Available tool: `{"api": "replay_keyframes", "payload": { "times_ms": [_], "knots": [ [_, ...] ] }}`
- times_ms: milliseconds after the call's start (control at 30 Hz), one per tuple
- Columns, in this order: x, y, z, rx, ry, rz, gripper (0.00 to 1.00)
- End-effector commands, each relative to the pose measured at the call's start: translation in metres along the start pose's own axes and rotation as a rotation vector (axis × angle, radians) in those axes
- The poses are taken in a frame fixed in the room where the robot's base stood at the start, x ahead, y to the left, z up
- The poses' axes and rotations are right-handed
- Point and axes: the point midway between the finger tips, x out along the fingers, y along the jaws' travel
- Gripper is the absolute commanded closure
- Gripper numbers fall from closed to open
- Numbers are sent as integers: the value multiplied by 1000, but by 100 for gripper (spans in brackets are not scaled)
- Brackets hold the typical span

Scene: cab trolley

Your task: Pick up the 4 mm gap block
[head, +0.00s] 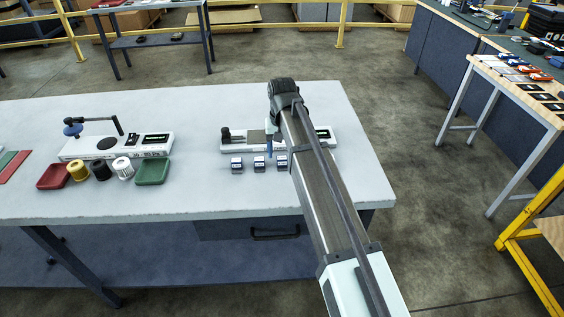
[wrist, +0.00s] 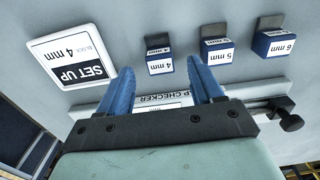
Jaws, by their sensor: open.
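The 4 mm gap block (wrist: 159,62) is a small dark blue block with a white label and a grey upright plate. In the wrist view it appears between and slightly beyond my fingertips, apart from both. My gripper (wrist: 160,66) is open and empty, with two blue fingers. In the head view my gripper (head: 269,147) is over the checker's front edge, behind the block row. The 4 mm block there seems the rightmost (head: 282,163), beside my arm; its label is too small to read. The 5 mm block (wrist: 217,53) and 6 mm block (wrist: 273,43) stand beside it.
A gap checker (wrist: 160,98) with a black knob (wrist: 290,121) lies close by my fingers. A "SET UP 4 mm BLOCK" sign (wrist: 42,48) is left of the blocks in the wrist view. Farther left on the white table (head: 200,190) are spools and red and green trays (head: 152,172).

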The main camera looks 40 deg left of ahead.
Motion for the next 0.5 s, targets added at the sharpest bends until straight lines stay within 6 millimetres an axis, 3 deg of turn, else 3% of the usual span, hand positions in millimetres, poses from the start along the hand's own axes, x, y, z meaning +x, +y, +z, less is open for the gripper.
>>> {"api": "replay_keyframes", "payload": {
  "times_ms": [167, 400, 500],
  "knots": [
    [20, 0, 0, 0, 1, -1, 34],
    [21, 0, 0, 0, 2, -1, 34],
    [21, 0, 0, 0, 2, -1, 44]
  ]
}}
